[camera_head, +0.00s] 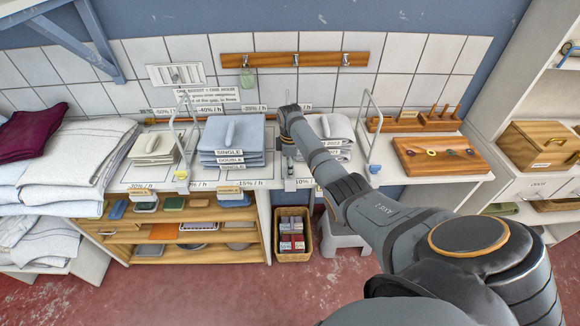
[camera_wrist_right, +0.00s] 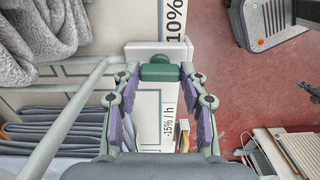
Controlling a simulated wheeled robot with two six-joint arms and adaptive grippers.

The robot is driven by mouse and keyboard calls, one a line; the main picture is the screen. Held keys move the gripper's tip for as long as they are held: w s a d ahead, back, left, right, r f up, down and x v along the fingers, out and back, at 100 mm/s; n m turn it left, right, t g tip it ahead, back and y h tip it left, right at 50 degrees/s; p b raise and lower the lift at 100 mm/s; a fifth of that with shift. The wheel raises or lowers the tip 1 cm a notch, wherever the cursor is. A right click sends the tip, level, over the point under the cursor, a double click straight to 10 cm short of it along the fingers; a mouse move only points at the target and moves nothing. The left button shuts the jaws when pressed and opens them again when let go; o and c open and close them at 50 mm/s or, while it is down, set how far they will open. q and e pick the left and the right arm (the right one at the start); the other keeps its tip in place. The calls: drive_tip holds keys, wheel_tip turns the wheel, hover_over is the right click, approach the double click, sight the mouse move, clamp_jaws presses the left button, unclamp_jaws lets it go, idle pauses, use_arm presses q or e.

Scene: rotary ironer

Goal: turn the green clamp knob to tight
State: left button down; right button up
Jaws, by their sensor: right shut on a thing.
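The green clamp knob (camera_wrist_right: 160,70) sits in the middle of the right wrist view, on a white block (camera_wrist_right: 158,50) at the counter's edge. My right gripper (camera_wrist_right: 160,78) is shut on it, with a finger on each side. In the head view my right arm reaches in from the lower right, and the gripper (camera_head: 289,157) points down at the counter's front edge. The knob is mostly hidden there. The frames do not show a mark telling how tight it is. My left gripper is not in view.
A pale wire frame stands close beside my right gripper. Folded blue towels (camera_head: 232,137) lie left of it and grey towels (camera_head: 338,130) right of it. Other clamps have a yellow knob (camera_head: 182,175) and a blue knob (camera_head: 375,169). A basket (camera_head: 293,250) stands below.

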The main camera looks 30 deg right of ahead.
drive_tip(key=m+p, duration=0.2)
drive_tip(key=m, duration=0.1)
drive_tip(key=shift+r, duration=0.25)
drive_tip(key=m+p, duration=0.2)
drive_tip(key=m, duration=0.2)
drive_tip(key=shift+m, duration=0.3)
drive_tip(key=m+p, duration=0.1)
drive_tip(key=m, duration=0.4)
drive_tip(key=shift+f+m+p, duration=0.1)
drive_tip(key=shift+m+p, duration=0.2)
drive_tip(key=shift+p, duration=0.1)
drive_tip(key=shift+m+p, duration=0.4)
drive_tip(key=shift+m, duration=1.8)
drive_tip(key=shift+w, duration=0.1)
drive_tip(key=o, duration=1.1)
drive_tip(key=shift+f, duration=0.1)
drive_tip(key=shift+o, duration=0.2)
